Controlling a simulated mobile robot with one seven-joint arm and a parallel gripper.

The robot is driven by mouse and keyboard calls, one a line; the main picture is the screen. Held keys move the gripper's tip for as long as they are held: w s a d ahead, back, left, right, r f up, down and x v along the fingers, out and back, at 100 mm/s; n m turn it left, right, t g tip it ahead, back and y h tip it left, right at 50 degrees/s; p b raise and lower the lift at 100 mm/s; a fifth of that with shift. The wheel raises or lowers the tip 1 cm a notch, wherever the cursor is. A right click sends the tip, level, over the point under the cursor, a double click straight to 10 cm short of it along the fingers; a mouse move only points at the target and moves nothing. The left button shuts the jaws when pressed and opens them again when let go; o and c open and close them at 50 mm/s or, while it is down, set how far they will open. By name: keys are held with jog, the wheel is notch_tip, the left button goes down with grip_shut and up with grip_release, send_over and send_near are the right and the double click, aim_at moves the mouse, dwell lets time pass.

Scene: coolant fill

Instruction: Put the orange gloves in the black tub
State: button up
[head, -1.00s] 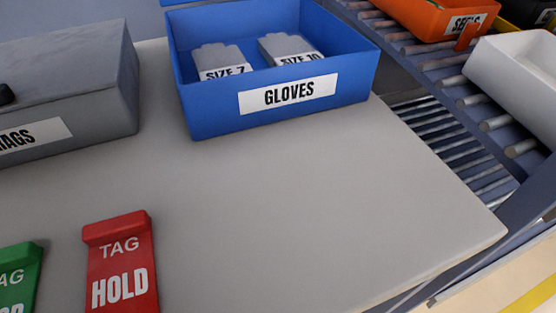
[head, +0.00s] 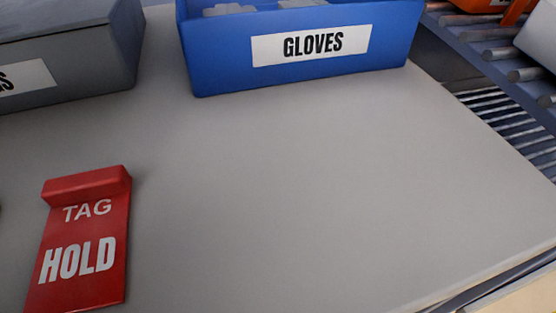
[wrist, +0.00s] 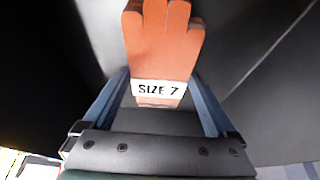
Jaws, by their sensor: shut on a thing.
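The orange gloves (wrist: 160,45) show in the wrist view, with a white "SIZE 7" band near the cuff. My gripper (wrist: 160,88) has its two blue fingers on either side of the cuff and is shut on the gloves. The fingers point up the picture, and the gloves stick out beyond them. Large dark surfaces (wrist: 40,90) fill both sides of the wrist view; I cannot tell whether they are the black tub. In the head view neither my gripper, the orange gloves nor a black tub is seen.
A blue bin labelled GLOVES (head: 300,75) stands on the grey table (head: 290,200), with grey items inside. A grey box (head: 75,60) is at left and a red HOLD tag (head: 85,240) at front left. A roller conveyor (head: 490,50) runs at upper right. The table's middle is clear.

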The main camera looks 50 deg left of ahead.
jog(key=shift+f, duration=0.15)
jog(key=o, duration=1)
jog(key=shift+r+p, duration=0.3)
jog(key=shift+r, duration=0.25)
jog(key=p+v, duration=0.5)
jog(key=v, duration=0.6)
jog(key=shift+s+r, duration=0.15)
jog(key=shift+s, duration=0.1)
